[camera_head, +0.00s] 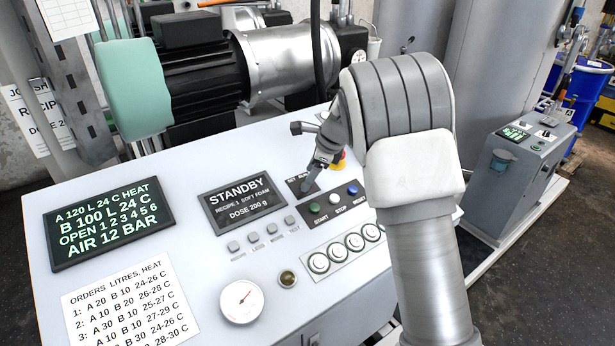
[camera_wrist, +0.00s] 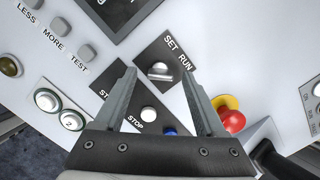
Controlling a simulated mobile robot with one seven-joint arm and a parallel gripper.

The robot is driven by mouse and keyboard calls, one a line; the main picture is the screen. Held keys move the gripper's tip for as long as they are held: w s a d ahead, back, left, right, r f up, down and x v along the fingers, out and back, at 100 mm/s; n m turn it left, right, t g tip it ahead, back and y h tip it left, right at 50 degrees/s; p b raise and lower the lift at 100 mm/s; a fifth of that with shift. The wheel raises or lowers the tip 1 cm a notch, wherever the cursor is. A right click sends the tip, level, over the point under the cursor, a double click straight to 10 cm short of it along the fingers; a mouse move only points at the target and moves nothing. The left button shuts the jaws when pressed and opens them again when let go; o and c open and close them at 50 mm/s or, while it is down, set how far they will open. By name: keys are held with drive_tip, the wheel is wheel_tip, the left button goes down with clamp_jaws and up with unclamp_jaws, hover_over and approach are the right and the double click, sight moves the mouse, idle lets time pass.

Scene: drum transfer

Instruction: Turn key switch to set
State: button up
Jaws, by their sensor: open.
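The key switch (camera_wrist: 160,71) is a silver knob on a dark plate marked SET and RUN. In the wrist view it lies between and just beyond the fingertips. I cannot tell which mark it points to. My gripper (camera_wrist: 158,77) is open, one finger on each side of the switch in that view, with nothing held. In the head view my gripper (camera_head: 310,186) is over the dark switch plate (camera_head: 294,184) and hides the key itself. Contact with the panel cannot be told. The display (camera_head: 243,200) reads STANDBY, RECIPE 1 SOFT FOAM, DOSE 200 g.
A red emergency button (camera_wrist: 231,120) on a yellow base is close to the right finger. Start, stop and reset buttons (camera_head: 335,198) are just below the switch. A green-text screen (camera_head: 108,222), an orders sheet (camera_head: 130,305) and a gauge (camera_head: 241,301) are on the panel's left.

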drive_tip(key=shift+x, duration=1)
clamp_jaws()
